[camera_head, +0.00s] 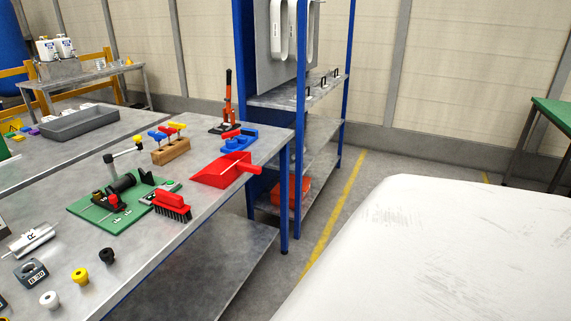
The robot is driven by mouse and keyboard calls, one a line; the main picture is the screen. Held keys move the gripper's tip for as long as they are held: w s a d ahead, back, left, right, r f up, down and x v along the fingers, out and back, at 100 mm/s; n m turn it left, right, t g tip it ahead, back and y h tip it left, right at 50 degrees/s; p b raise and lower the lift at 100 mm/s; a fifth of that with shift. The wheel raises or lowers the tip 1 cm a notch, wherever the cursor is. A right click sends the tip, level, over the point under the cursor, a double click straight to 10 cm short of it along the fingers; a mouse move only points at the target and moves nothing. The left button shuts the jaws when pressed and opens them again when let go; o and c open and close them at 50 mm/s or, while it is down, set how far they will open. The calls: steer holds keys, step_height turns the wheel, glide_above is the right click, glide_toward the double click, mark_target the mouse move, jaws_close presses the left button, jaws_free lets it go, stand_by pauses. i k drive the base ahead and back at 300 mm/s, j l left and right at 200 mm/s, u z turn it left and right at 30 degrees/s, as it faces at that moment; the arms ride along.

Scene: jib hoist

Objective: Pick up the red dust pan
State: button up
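The red dust pan (222,173) lies flat on the grey metal workbench (205,205), close to its right edge. Its handle points right, out past the bench edge. A red brush (172,205) with dark bristles stands in front of it to the left, apart from it. My gripper is not in view.
A wooden block with coloured-handled tools (170,150) is to the left. A blue-framed shelf (295,110) stands behind the bench. A large white surface (430,255) fills the lower right.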

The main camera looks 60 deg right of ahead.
mark_target(231, 168)
steer(key=z, duration=1.25)
steer(key=i+l+u, duration=0.1)
steer(key=i+l, duration=0.4)
steer(key=l, duration=0.25)
steer(key=i+l+u, duration=0.15)
steer(key=i+l, duration=0.35)
steer(key=l, duration=0.3)
steer(key=i+l, duration=0.2)
steer(key=i, duration=0.2)
steer(key=i+l+u, duration=0.15)
steer(key=i, duration=0.25)
